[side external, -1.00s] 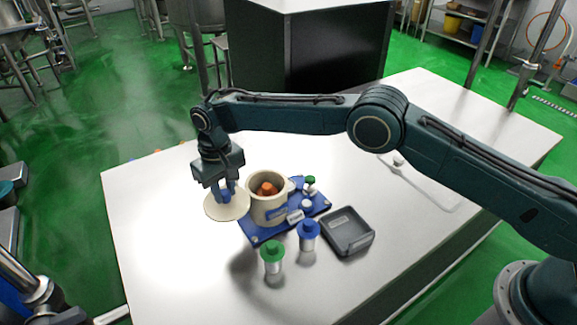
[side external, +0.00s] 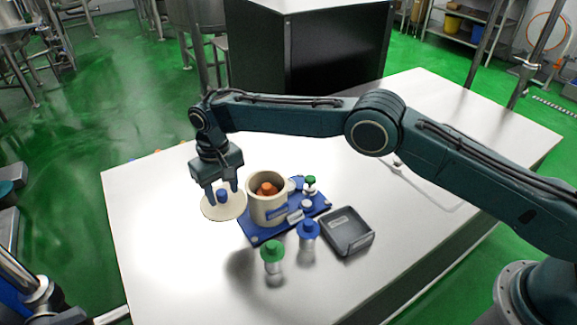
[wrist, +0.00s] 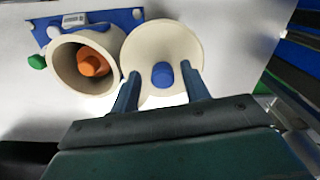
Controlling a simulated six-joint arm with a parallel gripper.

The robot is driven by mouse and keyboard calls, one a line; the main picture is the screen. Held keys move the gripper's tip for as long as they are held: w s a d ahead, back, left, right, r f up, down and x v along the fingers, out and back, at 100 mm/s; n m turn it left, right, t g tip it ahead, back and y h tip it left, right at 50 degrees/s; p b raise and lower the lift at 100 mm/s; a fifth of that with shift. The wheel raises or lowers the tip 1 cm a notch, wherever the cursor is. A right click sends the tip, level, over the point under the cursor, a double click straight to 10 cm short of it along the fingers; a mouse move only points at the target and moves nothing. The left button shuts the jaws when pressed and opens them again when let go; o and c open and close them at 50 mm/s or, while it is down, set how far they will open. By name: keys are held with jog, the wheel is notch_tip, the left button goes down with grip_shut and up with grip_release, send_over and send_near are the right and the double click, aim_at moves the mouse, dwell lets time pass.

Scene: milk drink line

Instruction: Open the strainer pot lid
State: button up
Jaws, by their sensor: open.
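The strainer pot (side external: 267,205) is a cream pot standing on a blue base (side external: 262,235), open at the top, with an orange-brown piece (side external: 266,189) inside. It also shows in the wrist view (wrist: 62,65). The lid (side external: 212,212) is a cream disc with a blue knob (side external: 222,195), lying off the pot, just to its left; in the wrist view the lid (wrist: 150,45) is beside the pot. My gripper (side external: 222,189) is open, its fingers on either side of the knob (wrist: 162,75) with gaps in the wrist view.
A green-capped container (side external: 272,256) and a blue-capped container (side external: 308,236) stand in front of the base. A dark grey tray (side external: 347,232) lies to their right. Small green-topped and white-and-blue parts stand on the base's right end. The table left of the lid is clear.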

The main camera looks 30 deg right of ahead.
aim_at(223, 191)
notch_tip(223, 191, up, 14)
dwell(0.9)
dwell(0.3)
